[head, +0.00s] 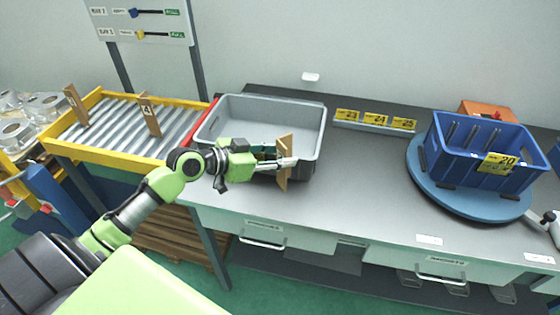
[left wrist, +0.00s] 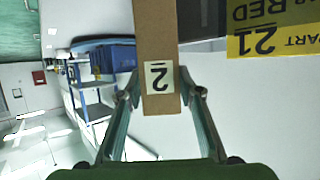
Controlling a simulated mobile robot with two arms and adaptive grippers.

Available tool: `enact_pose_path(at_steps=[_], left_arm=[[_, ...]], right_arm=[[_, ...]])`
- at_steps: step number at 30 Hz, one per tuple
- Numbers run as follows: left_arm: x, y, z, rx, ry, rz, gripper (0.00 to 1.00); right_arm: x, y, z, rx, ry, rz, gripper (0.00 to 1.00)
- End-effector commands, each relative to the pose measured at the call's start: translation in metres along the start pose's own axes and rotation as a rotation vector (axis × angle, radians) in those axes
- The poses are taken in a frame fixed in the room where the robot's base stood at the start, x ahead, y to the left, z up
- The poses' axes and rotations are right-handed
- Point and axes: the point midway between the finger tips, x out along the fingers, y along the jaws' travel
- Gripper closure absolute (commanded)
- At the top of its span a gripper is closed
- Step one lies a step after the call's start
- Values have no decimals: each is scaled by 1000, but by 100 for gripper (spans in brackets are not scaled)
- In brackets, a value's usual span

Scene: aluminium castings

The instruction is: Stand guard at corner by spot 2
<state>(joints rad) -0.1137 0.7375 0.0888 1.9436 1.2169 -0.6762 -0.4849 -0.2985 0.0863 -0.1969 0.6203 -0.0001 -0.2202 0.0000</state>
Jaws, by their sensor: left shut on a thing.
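My left gripper (head: 290,162) is shut on a brown corner guard (head: 284,148), an upright board-like piece. The guard is at the front right part of a grey crate (head: 262,101) on the bench; I cannot tell whether it touches the crate or the bench. In the left wrist view the guard (left wrist: 156,35) stands between the fingertips (left wrist: 160,98) and bears a "2" label, upside down. Two similar guards, one marked 4 (head: 149,115) and one with an unclear mark (head: 75,104), stand on the roller conveyor. No marking for spot 2 is legible on the bench.
The roller conveyor (head: 104,162) has a yellow frame and lies left of the crate. A blue crate (head: 470,178) labelled 20 sits on a round blue turntable (head: 428,180) at right. Yellow number tags (head: 376,119) stand along the back. The bench (head: 360,195) is clear between crate and turntable.

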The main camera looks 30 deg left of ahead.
Motion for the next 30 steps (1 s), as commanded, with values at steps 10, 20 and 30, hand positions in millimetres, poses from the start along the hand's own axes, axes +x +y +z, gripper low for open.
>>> enact_pose_path(at_steps=[10,20,30], left_arm=[[10,0,28,-1,-1,-1,88],[11,0,30,-1,-2,-1,50],[10,0,29,-2,-1,-1,50]], right_arm=[[-11,-12,-1,2,-1,-14,60],[-8,-11,0,0,-1,-13,60],[-9,-5,0,-2,-2,-6,60]])
